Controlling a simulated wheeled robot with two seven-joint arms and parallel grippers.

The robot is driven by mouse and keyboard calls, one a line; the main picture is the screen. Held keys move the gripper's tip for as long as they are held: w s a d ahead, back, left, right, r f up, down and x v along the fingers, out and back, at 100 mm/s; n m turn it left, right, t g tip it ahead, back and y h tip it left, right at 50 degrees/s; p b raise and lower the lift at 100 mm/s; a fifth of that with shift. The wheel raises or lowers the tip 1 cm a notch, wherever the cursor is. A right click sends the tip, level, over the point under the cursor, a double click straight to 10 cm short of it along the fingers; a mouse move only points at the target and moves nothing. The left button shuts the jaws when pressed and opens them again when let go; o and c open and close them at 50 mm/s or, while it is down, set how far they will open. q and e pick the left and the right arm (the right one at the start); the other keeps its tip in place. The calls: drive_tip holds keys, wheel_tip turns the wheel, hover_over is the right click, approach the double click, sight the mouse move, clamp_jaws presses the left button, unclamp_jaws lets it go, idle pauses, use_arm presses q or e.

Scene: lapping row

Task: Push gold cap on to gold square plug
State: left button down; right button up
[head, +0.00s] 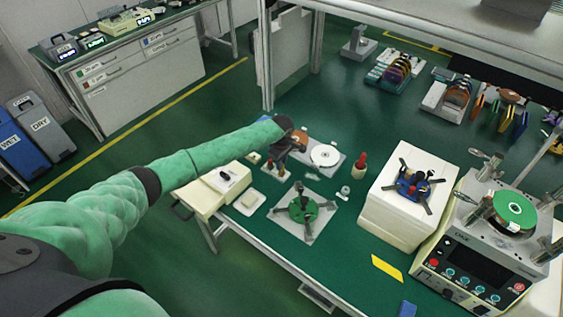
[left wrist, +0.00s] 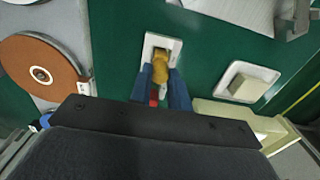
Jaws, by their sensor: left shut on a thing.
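My left gripper (head: 272,172) reaches over the green bench top in the head view, fingers pointing down. In the left wrist view its two blue fingers (left wrist: 163,90) are closed on the gold cap (left wrist: 176,74). The gold cap is over a small white rectangular base (left wrist: 154,43) on the bench. The gold square plug cannot be made out apart from the cap; whether the cap touches or sits on it I cannot tell. A bit of red shows between the fingers. My right gripper is not in view.
A brown disc (left wrist: 38,66) lies close beside the gripper. A white dish with a cream block (left wrist: 247,83) is on the other side. A green round plate with dark arms (head: 302,209), a red-handled tool (head: 360,163) and a white box (head: 397,205) stand nearby.

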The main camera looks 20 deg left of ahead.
use_arm(q)
drive_tip(key=shift+f, duration=0.3)
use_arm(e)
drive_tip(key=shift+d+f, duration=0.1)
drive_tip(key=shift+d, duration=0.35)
use_arm(q)
drive_tip(key=shift+f, duration=0.25)
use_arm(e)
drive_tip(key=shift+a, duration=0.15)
